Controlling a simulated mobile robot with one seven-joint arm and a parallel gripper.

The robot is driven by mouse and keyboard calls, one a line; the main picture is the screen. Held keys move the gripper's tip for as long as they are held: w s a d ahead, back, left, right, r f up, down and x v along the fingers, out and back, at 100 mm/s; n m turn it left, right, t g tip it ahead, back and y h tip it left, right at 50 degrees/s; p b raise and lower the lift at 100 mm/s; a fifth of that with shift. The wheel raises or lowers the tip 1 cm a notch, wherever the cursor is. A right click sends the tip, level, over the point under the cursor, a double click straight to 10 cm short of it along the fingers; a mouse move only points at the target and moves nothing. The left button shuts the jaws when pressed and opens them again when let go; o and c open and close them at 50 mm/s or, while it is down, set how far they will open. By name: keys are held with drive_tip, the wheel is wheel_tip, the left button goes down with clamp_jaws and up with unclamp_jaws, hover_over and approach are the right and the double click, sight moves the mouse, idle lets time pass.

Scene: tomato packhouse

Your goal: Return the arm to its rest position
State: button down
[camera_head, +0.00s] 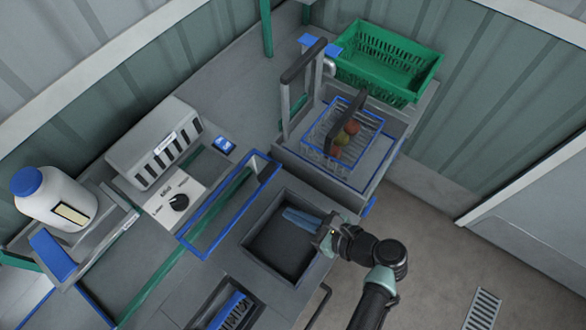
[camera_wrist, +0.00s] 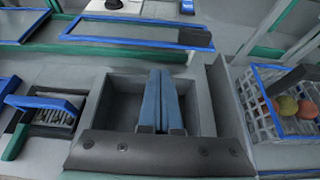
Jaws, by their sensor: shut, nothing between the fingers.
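My gripper (camera_head: 290,214) is shut, its two blue fingers side by side with nothing between them. In the head view it reaches in from the right over the dark square basin (camera_head: 262,250) in the bench. In the wrist view the gripper (camera_wrist: 160,78) points away across the same basin (camera_wrist: 122,84). The fingers cover part of the basin, and no object shows inside it. I cannot tell exactly how high the fingertips are above its floor.
A wire basket (camera_head: 311,141) with several tomatoes (camera_head: 343,139) stands at the upper right, below a green crate (camera_head: 372,68). A blue-handled brush (camera_head: 228,310) lies in a tray left of the basin. A dial box (camera_head: 165,198) and a white bottle (camera_head: 62,203) stand left. Open floor lies right.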

drive_tip(key=w+d+r+n+t+h+b, duration=0.2)
drive_tip(key=w+d+r+n+h+b, duration=0.15)
drive_tip(key=w+r+n, duration=0.5)
drive_tip(key=w+r+n+t+h+b, duration=0.1)
drive_tip(key=w+r+n+t+h, duration=0.15)
drive_tip(key=w+r, duration=0.4)
drive_tip(key=w+r+n+t+h+b, duration=0.1)
drive_tip(key=w+r+n+t, duration=0.2)
drive_tip(key=r, duration=0.7)
drive_tip(key=s+a+r+n+t+h+b, duration=0.1)
drive_tip(key=s+r+n+t, duration=0.15)
drive_tip(key=r, duration=0.65)
drive_tip(key=s+a+r+n+t+h+b, duration=0.1)
drive_tip(key=r+n+t, duration=0.25)
drive_tip(key=r, duration=0.65)
drive_tip(key=s+a+r+n+t+h+b, duration=0.1)
drive_tip(key=s+r+n+t, duration=0.4)
drive_tip(key=s+r, duration=0.9)
drive_tip(key=shift+s+a+r+t+b, duration=0.35)
drive_tip(key=shift+a+r+t+b, duration=0.3)
drive_tip(key=shift+r, duration=0.3)
drive_tip(key=shift+w+a, duration=0.1)
